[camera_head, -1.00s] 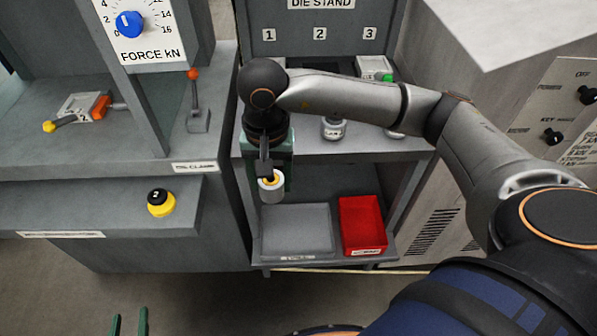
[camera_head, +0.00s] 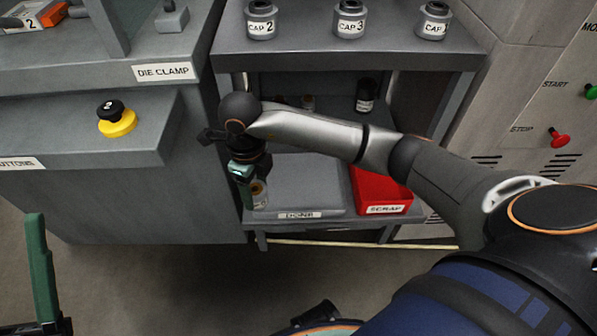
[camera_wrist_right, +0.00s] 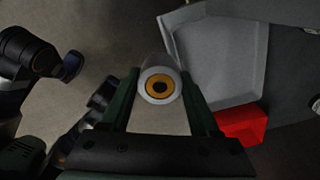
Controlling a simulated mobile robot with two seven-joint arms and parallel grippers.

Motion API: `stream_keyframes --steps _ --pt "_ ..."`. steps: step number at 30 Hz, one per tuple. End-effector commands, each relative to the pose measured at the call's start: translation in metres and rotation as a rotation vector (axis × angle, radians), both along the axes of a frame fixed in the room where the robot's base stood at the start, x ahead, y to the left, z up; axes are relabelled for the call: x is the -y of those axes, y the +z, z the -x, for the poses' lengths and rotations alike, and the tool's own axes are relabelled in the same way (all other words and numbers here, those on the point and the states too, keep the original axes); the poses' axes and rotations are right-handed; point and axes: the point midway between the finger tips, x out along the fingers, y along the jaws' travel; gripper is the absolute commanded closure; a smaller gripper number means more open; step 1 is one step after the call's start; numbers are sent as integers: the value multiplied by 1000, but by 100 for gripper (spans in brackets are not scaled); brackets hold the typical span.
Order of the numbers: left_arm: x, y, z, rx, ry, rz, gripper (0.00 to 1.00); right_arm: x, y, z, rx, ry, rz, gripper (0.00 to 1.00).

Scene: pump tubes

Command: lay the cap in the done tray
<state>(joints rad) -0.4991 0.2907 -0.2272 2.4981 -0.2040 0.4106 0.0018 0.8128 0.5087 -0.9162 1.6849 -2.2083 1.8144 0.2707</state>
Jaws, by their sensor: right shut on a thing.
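My right gripper (camera_head: 250,182) is shut on the cap (camera_head: 260,194), pointing down at the left side of the grey done tray (camera_head: 305,180). In the right wrist view the cap (camera_wrist_right: 160,86) is a round piece with a pale rim, an orange ring and a dark centre, between the green fingers. The tray (camera_wrist_right: 222,60) lies to the right of the cap there. In the head view the gripper hides part of the cap and the tray's left edge. My left gripper (camera_head: 40,270) shows at the lower left; one green finger is clear.
A red scrap tray (camera_head: 385,190) sits right of the done tray on the low shelf. A dark bottle (camera_head: 366,96) stands behind. Several labelled caps, such as one at the left (camera_head: 261,20), stand on the upper shelf. A yellow-black button (camera_head: 117,118) is on the left bench.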

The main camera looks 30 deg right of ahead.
Motion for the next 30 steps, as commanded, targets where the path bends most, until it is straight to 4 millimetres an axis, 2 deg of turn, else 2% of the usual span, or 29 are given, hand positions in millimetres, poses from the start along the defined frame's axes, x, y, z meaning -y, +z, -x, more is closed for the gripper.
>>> stream_keyframes --steps 1,5,14,18,22,30 --pt "0 -2 3 18 -4 1 50 0 -7 -1 -1 -26 -1 100" --pt "1 -3 6 32 -11 4 50 10 -16 -3 -3 -61 2 100" --pt "3 -29 5 9 -36 20 50 79 -49 -22 -3 -63 3 100" --pt "4 -43 4 -2 -45 26 50 104 -74 -28 -5 -59 2 100" --pt "6 -52 4 -5 -42 17 50 118 -91 -32 -3 -57 1 100" --pt "7 -60 4 -5 -39 8 50 131 -105 -37 -1 -57 2 100"
